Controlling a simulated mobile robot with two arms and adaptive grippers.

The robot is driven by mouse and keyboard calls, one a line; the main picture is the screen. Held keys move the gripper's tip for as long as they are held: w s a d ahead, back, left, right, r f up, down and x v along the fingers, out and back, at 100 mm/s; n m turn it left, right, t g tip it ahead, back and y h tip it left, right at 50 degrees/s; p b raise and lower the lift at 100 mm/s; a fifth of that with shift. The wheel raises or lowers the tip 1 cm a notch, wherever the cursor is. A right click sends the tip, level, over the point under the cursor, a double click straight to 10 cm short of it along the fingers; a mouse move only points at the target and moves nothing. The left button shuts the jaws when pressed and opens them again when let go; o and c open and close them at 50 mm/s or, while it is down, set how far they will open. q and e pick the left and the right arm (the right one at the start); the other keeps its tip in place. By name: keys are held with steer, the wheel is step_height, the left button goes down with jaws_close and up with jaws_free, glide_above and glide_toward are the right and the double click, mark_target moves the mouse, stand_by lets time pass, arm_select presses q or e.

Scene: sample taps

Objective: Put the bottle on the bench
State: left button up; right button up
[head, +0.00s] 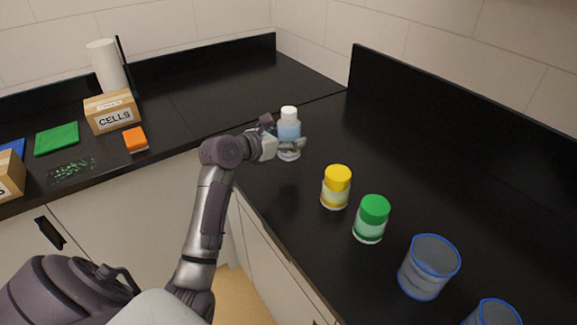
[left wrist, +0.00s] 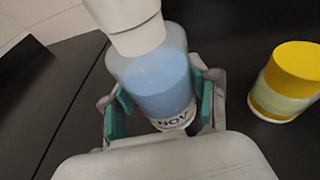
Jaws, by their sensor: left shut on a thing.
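The bottle (head: 289,131) has a white cap, a clear body with pale blue contents and a label at its base. In the head view it stands upright at the bench (head: 300,212), near the corner; I cannot tell whether its base touches the black top. My left gripper (head: 283,143) is shut around the bottle's body. In the left wrist view the bottle (left wrist: 158,82) sits between the teal pads of my left gripper (left wrist: 160,110), with part of its label showing. My right gripper is not in view.
A yellow-lidded jar (head: 336,187), a green-lidded jar (head: 371,219) and two blue-rimmed beakers (head: 428,268) line the bench to the right. A cardboard box (head: 112,110), an orange block (head: 135,139), a paper roll (head: 106,66) and a green mat (head: 57,138) are on the left counter.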

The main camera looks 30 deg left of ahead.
mark_target(289, 157)
arm_select(q)
step_height(289, 157, down, 2)
step_height(289, 157, down, 4)
steer(key=shift+r, duration=0.1)
steer(key=shift+f, duration=0.45)
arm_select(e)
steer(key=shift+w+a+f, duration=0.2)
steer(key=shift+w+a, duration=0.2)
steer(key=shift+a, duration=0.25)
arm_select(q)
steer(key=o, duration=1.4)
steer(key=shift+c, duration=0.2)
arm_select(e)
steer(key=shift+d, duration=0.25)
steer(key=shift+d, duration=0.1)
